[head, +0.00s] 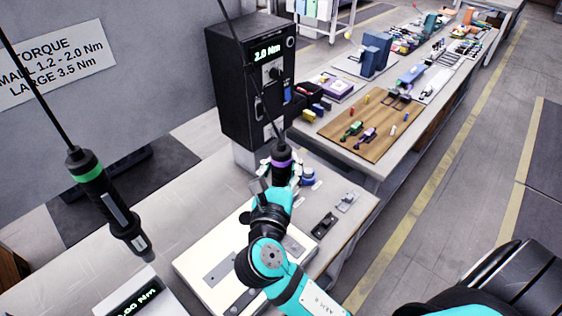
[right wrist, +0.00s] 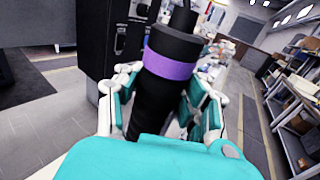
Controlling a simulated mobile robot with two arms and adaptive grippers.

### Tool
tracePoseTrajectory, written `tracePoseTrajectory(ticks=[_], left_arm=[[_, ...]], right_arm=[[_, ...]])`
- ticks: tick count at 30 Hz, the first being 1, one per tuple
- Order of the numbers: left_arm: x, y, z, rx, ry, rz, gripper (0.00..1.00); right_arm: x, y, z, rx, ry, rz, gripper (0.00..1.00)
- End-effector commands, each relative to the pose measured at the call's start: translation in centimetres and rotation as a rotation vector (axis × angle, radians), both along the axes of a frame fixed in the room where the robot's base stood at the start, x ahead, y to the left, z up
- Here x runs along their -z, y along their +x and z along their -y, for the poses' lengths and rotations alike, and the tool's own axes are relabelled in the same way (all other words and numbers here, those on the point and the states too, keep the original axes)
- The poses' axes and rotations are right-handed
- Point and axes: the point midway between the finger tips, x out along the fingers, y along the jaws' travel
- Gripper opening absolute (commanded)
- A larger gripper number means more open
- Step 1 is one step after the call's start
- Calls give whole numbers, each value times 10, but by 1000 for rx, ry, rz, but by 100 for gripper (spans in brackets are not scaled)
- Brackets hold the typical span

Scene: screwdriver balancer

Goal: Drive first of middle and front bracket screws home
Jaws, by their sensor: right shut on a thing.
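A black screwdriver with a purple band (head: 281,155) hangs on a cable above the bench in the head view. My right gripper (head: 280,172) is shut on it, and the right wrist view shows its fingers on both sides of the purple-banded body (right wrist: 172,68). The screwdriver's tip is hidden behind my arm. A second black screwdriver with a green band (head: 100,195) hangs at the left, free. A pale plate (head: 195,262) lies on the bench, partly under my right arm, with grey brackets (head: 222,270) on it. Screws are too small to make out. My left gripper is not in view.
A black controller box (head: 245,85) reading 2.0 Nm stands behind the screwdriver. A small display unit (head: 140,300) sits at the front left. Small dark parts (head: 324,224) lie right of the plate. A long bench with a wooden board (head: 372,125) extends behind.

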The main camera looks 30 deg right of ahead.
Motion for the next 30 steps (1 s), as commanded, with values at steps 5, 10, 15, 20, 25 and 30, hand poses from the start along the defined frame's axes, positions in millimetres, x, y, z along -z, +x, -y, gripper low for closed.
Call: tracePoseTrajectory(ticks=[5, 10, 15, 20, 25, 30], left_arm=[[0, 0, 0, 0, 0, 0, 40], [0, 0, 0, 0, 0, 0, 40], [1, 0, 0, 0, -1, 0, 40], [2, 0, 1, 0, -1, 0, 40], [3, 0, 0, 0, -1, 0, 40], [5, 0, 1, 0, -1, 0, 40]], right_arm=[[0, 0, 1, 2, 1, -1, 0], [0, 0, 1, 2, 1, -1, 0], [3, 0, 1, 2, 0, -1, 0], [7, 0, 1, 2, 0, -2, 0], [12, 0, 1, 2, 0, -2, 0], [16, 0, 1, 2, 0, -2, 0]])
